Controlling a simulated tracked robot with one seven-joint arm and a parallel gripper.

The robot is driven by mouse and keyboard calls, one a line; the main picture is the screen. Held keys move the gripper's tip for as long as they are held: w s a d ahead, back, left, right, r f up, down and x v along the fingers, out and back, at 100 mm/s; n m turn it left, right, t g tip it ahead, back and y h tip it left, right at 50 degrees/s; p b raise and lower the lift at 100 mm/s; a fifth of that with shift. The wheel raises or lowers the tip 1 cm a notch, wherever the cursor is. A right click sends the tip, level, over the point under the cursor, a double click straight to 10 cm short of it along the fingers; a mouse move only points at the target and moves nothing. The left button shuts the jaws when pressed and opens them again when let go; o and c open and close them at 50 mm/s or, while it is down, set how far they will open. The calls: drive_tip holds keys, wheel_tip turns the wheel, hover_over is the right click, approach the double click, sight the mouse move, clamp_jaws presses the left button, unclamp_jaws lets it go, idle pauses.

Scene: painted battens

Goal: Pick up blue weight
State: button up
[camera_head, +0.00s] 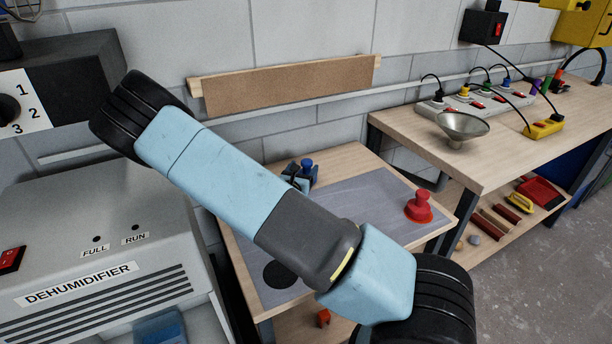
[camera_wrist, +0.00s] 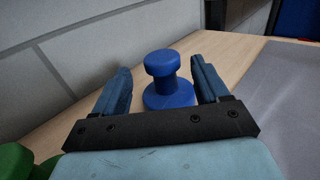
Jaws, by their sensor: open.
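The blue weight (camera_head: 307,167) stands upright at the back of the low wooden table, by the edge of the grey mat. In the wrist view the blue weight (camera_wrist: 164,83) shows a round knob over a wider base. My gripper (camera_wrist: 161,70) is open, with one finger on each side of the weight. Gaps show between the fingers and the knob; whether a finger touches the base is unclear. In the head view my gripper (camera_head: 298,178) is small and partly hidden by my own arm.
A red weight (camera_head: 418,208) stands on the right of the grey mat (camera_head: 368,196). A dark disc (camera_head: 281,275) shows at the mat's front left. A green object (camera_wrist: 14,160) is at the wrist view's lower left. The workbench (camera_head: 490,150) holds a metal funnel (camera_head: 461,128).

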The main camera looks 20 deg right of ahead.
sight(308, 161)
drive_tip(key=x, duration=0.5)
drive_tip(key=shift+s+d+r, duration=0.1)
drive_tip(key=shift+s+r, duration=0.05)
drive_tip(key=shift+r, duration=0.05)
drive_tip(key=shift+c, duration=0.3)
clamp_jaws()
